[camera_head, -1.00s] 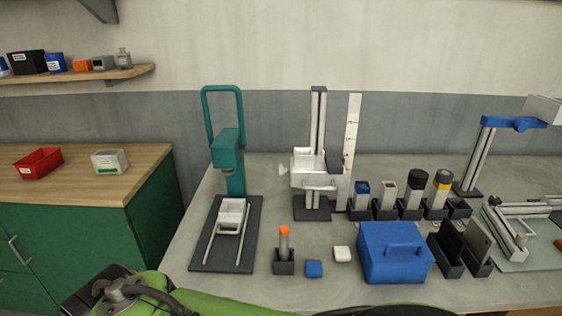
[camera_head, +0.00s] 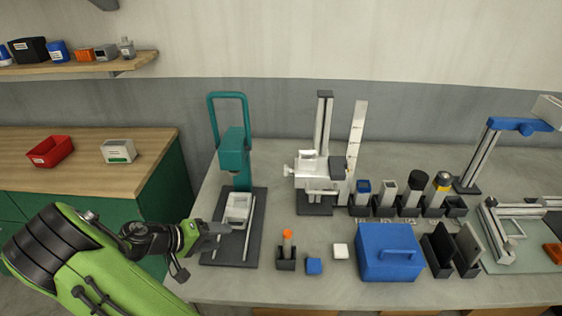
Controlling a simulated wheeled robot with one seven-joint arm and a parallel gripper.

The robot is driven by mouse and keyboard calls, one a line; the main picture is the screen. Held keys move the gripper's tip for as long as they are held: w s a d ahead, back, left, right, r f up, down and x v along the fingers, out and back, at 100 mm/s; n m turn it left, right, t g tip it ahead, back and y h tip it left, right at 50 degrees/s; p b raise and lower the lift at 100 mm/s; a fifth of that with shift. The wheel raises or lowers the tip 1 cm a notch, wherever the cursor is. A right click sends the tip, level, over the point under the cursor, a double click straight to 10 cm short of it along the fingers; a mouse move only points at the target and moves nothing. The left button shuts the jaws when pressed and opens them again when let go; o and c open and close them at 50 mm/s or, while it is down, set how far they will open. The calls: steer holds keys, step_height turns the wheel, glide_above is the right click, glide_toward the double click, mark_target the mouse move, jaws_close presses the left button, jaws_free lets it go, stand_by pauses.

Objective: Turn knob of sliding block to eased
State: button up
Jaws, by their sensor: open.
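The sliding block (camera_head: 312,170) is a white carriage on an upright dark post (camera_head: 323,130) with a dark base, standing at the back middle of the table. A small white knob (camera_head: 288,170) sticks out from its left side. A darker grey part shows at its right side. A tall white scale strip (camera_head: 356,145) stands just right of it.
A holder with an orange-topped stick (camera_head: 287,248), a blue block (camera_head: 314,266), a white block (camera_head: 341,251) and a blue case (camera_head: 388,252) occupy the front. Several dark holders stand right.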

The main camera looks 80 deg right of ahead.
mark_target(286, 171)
steer(key=s+d+r+g+h+p, duration=0.1)
steer(key=s+d+r+h+p, duration=0.1)
steer(key=s+d, duration=0.2)
steer(key=s+d+r+n+g+h+p, duration=0.1)
steer(key=s+d+r+h+p, duration=0.1)
steer(key=d, duration=0.8)
steer(key=s+d+r+g+h+p, duration=0.1)
steer(key=s+d+r+h+p, duration=0.1)
steer(key=s+d, duration=0.3)
steer(key=d+h+p, duration=0.1)
steer(key=d, duration=0.1)
steer(key=shift+s+d+n+g, duration=0.3)
steer(key=shift+s+n+g, duration=0.1)
steer(key=c, duration=1)
steer(key=shift+c, duration=0.2)
steer(key=shift+r, duration=0.1)
